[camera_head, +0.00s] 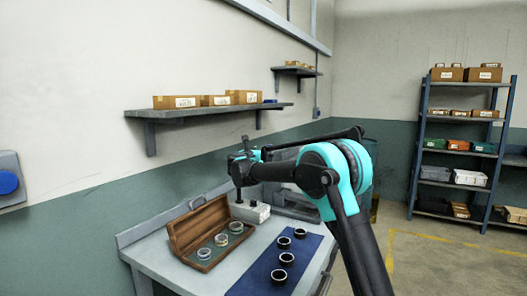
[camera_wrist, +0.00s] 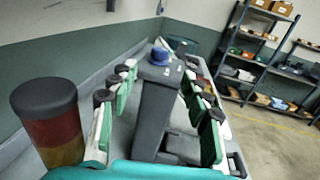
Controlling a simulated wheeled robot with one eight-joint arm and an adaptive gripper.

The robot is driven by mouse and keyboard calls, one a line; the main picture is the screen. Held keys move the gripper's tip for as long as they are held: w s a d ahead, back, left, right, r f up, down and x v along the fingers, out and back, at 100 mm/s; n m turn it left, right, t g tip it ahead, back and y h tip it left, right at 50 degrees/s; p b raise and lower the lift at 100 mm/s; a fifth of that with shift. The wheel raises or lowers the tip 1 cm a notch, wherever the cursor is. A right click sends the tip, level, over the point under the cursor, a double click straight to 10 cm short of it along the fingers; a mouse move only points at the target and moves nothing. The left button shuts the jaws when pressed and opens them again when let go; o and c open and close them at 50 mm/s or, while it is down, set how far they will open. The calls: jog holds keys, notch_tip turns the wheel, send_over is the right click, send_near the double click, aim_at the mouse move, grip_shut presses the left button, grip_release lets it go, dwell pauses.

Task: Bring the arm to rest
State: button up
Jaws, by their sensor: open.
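My teal and black arm (camera_head: 333,172) is raised over the workbench (camera_head: 153,248) and folded toward the left. My gripper (camera_wrist: 162,82) shows in the wrist view with its green and white finger pads wide apart. Nothing is held between them. A grey machine with a blue knob (camera_wrist: 160,55) stands beyond, in the gap between the fingers. In the head view the fingers are not clear, as the arm links cover that area.
An open wooden case (camera_head: 192,227) holds clear rings. A blue mat (camera_head: 250,283) carries several dark rings. A white block (camera_head: 250,212) stands behind. A stack light (camera_wrist: 50,122) is left of the gripper. A wall shelf (camera_head: 205,111) and a rack (camera_head: 417,150) stand farther off.

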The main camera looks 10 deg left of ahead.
jog(key=shift+s, duration=0.1)
jog(key=s+d+n+y, duration=0.9)
jog(key=d+n, duration=0.1)
jog(key=n, duration=1)
jog(key=s+d+f+n+g+h, duration=0.2)
jog(key=s+d+f+n+g, duration=0.2)
jog(key=s+d+f, duration=0.5)
jog(key=s+d+f+n+g+h, duration=0.1)
jog(key=s+d+f+n+g, duration=0.4)
jog(key=s+f, duration=1)
jog(key=s+d+f+n+g+h, duration=0.2)
jog(key=s+d+f+n, duration=0.7)
jog(key=s, duration=1.2)
jog(key=d+f+g, duration=0.2)
jog(key=d+f, duration=0.2)
jog(key=d, duration=0.2)
jog(key=shift+h, duration=0.3)
jog(key=shift+w, duration=0.1)
jog(key=shift+c, duration=0.5)
